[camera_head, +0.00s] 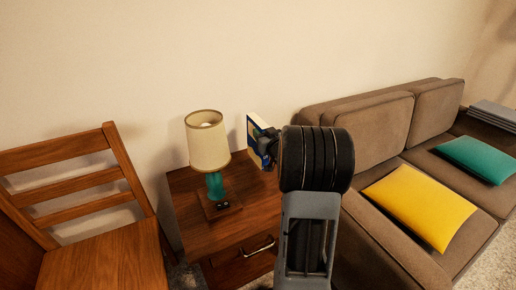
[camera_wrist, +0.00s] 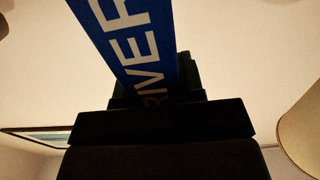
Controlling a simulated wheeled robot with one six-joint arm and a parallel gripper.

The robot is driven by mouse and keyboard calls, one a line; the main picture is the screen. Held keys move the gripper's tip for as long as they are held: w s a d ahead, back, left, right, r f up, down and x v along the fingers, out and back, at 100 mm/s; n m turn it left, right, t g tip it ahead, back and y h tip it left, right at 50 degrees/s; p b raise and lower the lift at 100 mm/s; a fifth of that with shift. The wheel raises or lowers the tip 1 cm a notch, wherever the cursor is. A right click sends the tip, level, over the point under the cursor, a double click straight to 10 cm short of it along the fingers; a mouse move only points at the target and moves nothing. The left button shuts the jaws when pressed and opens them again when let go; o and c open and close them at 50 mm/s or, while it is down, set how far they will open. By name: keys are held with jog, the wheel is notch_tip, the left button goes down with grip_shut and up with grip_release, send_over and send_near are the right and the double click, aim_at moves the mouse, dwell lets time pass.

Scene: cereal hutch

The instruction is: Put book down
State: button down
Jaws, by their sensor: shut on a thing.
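A book (camera_head: 258,141) with a blue and yellow cover and pale page edges stands upright at the back right of the wooden nightstand (camera_head: 190,222). My gripper (camera_head: 267,146) is shut on it from the right; my arm hides part of the book. I cannot tell whether the book's lower edge touches the nightstand top. In the wrist view the book (camera_wrist: 135,40) shows its blue side with large white letters, held between the dark jaws (camera_wrist: 155,98).
A lamp with a cream shade (camera_head: 207,142) and teal base stands on the nightstand, left of the book. A wooden chair (camera_head: 85,200) is at the left. A brown sofa (camera_head: 365,130) with yellow (camera_head: 420,205) and teal (camera_head: 478,158) cushions is at the right.

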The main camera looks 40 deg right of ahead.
jog(key=shift+w+a+f+b, duration=0.15)
jog(key=shift+w+f+b, duration=0.1)
jog(key=shift+f, duration=0.5)
jog(key=shift+w+a+f+b, duration=0.15)
jog(key=shift+a+f+b, duration=0.1)
jog(key=shift+f, duration=0.55)
jog(key=shift+w+a+f+b, duration=0.1)
jog(key=shift+w+f+b, duration=0.15)
jog(key=shift+f, duration=0.5)
jog(key=shift+s, duration=0.1)
jog(key=shift+f, duration=0.25)
jog(key=c, duration=0.7)
grip_release()
jog(key=shift+c, duration=0.2)
jog(key=shift+r, duration=0.1)
